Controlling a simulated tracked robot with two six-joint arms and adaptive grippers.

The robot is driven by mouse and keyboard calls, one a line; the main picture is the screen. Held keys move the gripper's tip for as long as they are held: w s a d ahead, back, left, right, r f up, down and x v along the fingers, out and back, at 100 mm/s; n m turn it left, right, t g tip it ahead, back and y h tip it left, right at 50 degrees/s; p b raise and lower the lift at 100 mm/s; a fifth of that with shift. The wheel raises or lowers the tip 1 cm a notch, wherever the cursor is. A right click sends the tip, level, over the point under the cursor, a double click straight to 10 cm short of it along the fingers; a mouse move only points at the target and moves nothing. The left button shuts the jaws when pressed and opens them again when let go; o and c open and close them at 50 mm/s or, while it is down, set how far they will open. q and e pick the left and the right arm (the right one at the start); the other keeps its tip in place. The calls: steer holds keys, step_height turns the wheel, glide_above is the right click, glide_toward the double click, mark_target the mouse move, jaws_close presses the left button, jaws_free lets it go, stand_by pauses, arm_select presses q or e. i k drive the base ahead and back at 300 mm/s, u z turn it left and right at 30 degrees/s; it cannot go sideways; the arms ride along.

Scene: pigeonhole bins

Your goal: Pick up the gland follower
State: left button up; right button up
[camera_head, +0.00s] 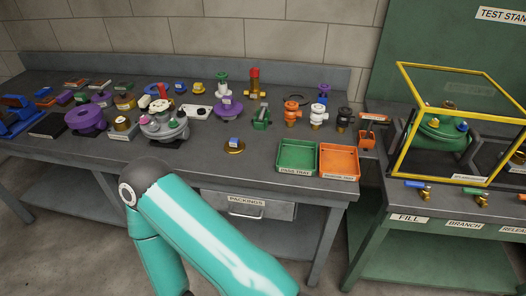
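I cannot tell for sure which part is the gland follower, as the tags are too small to read. A flat round brass piece (235,148) with a small blue and white tag on top lies alone near the front of the grey bench (265,177). A grey round flanged part (164,126) with small pieces on it stands left of it. A teal arm link of mine reaches up from the bottom in front of the bench. Neither gripper shows in the picture.
A green tray (296,170) and an orange tray (339,175) sit at the bench's front right. Purple, orange, white and black valve parts crowd behind. A yellow-framed cage (404,118) stands on the green bench at right. Grey bench top around the brass piece is clear.

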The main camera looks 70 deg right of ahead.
mark_target(235, 146)
steer(key=k, duration=0.95)
steer(key=z, duration=1.1)
steer(key=i, duration=1)
steer(key=z, duration=0.05)
